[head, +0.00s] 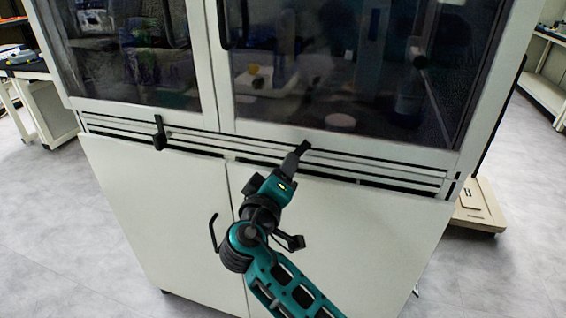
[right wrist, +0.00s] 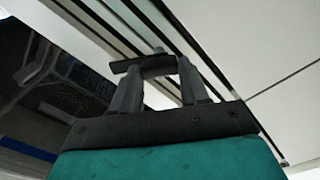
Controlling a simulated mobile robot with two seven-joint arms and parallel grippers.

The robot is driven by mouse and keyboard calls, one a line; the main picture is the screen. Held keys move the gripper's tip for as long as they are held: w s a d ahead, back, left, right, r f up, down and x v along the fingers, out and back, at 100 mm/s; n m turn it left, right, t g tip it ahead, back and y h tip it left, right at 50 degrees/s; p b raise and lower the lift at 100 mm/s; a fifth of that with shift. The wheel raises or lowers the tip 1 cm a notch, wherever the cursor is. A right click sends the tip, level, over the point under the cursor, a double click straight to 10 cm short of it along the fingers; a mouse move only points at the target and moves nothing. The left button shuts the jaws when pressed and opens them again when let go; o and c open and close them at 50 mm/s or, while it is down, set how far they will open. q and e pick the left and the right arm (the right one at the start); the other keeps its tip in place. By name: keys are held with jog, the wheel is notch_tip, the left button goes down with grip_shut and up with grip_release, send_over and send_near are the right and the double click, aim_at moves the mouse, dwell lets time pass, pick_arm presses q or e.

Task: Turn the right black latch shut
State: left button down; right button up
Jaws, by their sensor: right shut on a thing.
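The right black latch (head: 304,146) is on the slatted strip below the right glass door of the white cabinet. My right gripper (head: 296,157) reaches up to it and is shut on it. In the right wrist view, the latch (right wrist: 141,64) shows as a dark bar between the fingertips of my right gripper (right wrist: 155,72). The fingers hide part of the latch in the head view. The left black latch (head: 160,132) hangs upright on the same strip below the left glass door. My left gripper is not in view.
The white cabinet (head: 150,205) fills the middle, with dark glass doors above and white doors below. A black handle (head: 214,232) sticks out from a lower door. A low platform (head: 476,207) stands at right. Grey floor is open on both sides.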

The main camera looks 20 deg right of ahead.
pick_arm(q)
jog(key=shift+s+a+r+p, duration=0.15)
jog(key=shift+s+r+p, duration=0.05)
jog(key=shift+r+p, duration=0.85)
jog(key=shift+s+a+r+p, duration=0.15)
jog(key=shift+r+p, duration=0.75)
jog(key=shift+p, duration=0.2)
pick_arm(e)
jog(key=shift+n, duration=3.5)
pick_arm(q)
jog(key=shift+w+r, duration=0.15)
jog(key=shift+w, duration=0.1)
pick_arm(e)
jog(key=o, duration=1.1)
jog(key=shift+f, duration=0.1)
jog(key=shift+c, duration=0.2)
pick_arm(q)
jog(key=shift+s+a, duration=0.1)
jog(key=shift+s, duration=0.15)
